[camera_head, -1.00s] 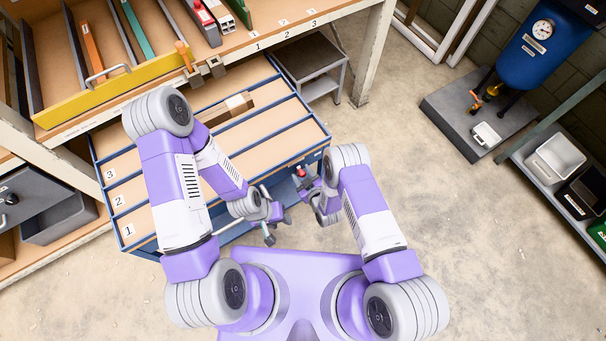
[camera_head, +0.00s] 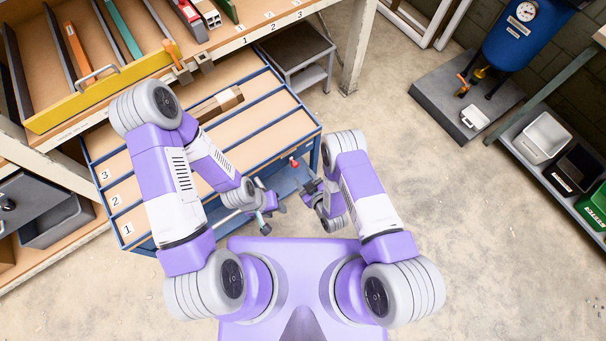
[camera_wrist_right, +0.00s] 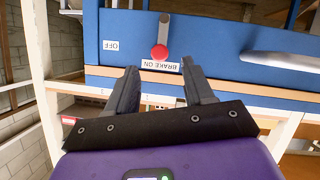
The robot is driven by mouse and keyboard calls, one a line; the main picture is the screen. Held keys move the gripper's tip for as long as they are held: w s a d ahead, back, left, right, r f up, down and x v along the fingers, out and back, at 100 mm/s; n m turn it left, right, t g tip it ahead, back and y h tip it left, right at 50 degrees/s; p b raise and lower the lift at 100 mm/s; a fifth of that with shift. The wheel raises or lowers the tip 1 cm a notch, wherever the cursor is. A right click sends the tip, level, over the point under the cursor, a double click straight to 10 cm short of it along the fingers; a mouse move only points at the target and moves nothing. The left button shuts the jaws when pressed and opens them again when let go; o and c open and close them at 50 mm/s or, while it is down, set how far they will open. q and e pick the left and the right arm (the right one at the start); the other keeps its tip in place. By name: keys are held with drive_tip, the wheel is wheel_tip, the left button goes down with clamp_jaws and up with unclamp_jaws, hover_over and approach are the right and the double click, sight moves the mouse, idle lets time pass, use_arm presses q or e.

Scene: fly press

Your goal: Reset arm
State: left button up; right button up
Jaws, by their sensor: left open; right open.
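My left gripper (camera_head: 270,212) is the lower one. It is open and appears empty beside the front of the blue cart (camera_head: 282,178). My right gripper (camera_head: 312,188) is open, a little higher and to the right, partly hidden by its own wrist. In the right wrist view, my right gripper's (camera_wrist_right: 160,72) two dark fingers stand apart with nothing between them. Beyond their tips is a red-knobbed brake lever (camera_wrist_right: 159,52) on the cart's blue side, at the BRAKE ON label. The red knob (camera_head: 294,162) also shows in the head view, apart from both grippers.
A shelf with a yellow-fronted tray (camera_head: 100,97) stands behind at upper left. A small grey table (camera_head: 300,48) is behind the cart. The concrete floor (camera_head: 420,150) to the right is open.

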idle(0.4)
drive_tip(key=s+d+r+m+g+h, duration=0.2)
drive_tip(key=s+d+m+g+h, duration=0.1)
drive_tip(key=d+m+g, duration=0.3)
drive_tip(key=s+d+r+m+g, duration=0.2)
drive_tip(key=s+r+m, duration=0.1)
drive_tip(key=s, duration=0.2)
drive_tip(key=s+d+r+m+g, duration=0.2)
drive_tip(key=s+r+m+g, duration=0.1)
drive_tip(key=s, duration=0.3)
drive_tip(key=shift+s+r+y, duration=0.2)
drive_tip(key=shift+r+y, duration=0.1)
drive_tip(key=shift+r, duration=0.15)
